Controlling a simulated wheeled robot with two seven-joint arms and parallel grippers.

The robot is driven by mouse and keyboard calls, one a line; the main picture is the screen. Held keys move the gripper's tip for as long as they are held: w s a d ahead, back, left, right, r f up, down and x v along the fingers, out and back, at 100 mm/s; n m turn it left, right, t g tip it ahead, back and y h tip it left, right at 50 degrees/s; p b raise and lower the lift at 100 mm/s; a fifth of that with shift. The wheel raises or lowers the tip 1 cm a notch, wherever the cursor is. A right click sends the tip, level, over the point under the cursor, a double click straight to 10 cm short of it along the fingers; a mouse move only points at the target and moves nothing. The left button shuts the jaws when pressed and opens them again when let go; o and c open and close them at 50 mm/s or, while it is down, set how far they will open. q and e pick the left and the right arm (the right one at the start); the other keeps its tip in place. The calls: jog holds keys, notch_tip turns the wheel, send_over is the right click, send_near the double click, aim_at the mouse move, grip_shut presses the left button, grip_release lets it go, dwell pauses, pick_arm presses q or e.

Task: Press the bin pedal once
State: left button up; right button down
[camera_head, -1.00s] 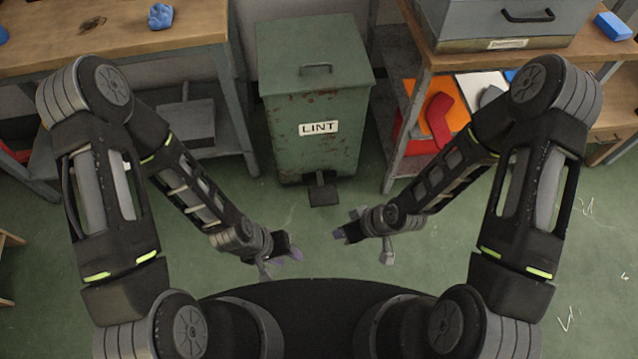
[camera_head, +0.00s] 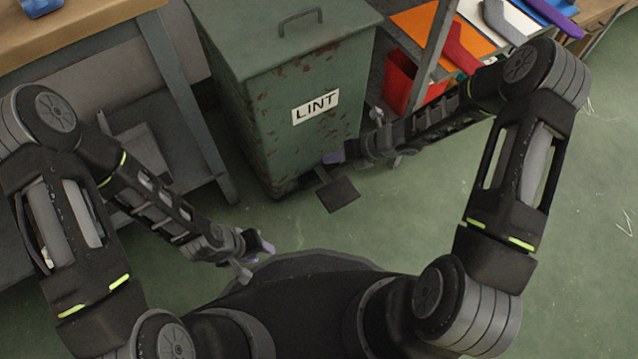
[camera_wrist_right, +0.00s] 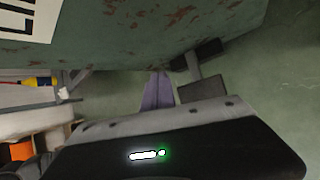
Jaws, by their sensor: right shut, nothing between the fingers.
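The rusty green bin (camera_head: 270,110) with a LINT label stands ahead, its lid down. Its dark foot pedal (camera_head: 338,195) sticks out low at the front, above the floor. My right gripper (camera_head: 334,158) is shut and empty, in front of the bin's lower front and just above and behind the pedal plate in the head view. In the right wrist view the purple fingertips (camera_wrist_right: 158,90) lie together, left of the pedal (camera_wrist_right: 203,88); I see no contact. My left gripper (camera_head: 262,245) hangs low at the left, away from the bin; its jaw opening is unclear.
A wooden workbench (camera_head: 80,35) with metal legs stands left of the bin. Right of it is a shelf with a red bin (camera_head: 402,82) and coloured sheets (camera_head: 420,25), near my right arm. The green floor (camera_head: 390,225) around the pedal is clear.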

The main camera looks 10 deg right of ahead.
aim_at(333, 183)
jog(key=shift+w+f+n, duration=0.15)
jog(key=shift+w+n, duration=0.1)
jog(key=shift+n, duration=0.05)
jog(key=shift+f, duration=0.15)
jog(key=f+b, duration=0.2)
jog(key=f, duration=0.1)
jog(key=f+b, duration=0.2)
jog(key=b, duration=0.1)
jog(key=f+b, duration=0.2)
jog(key=f, duration=0.1)
jog(key=shift+s+d+f+b, duration=0.2)
jog(key=shift+s+f+b, duration=0.1)
jog(key=shift+s, duration=0.05)
jog(key=shift+f, duration=0.1)
dwell(1.7)
jog(key=shift+f+b, duration=0.3)
jog(key=shift+b, duration=0.25)
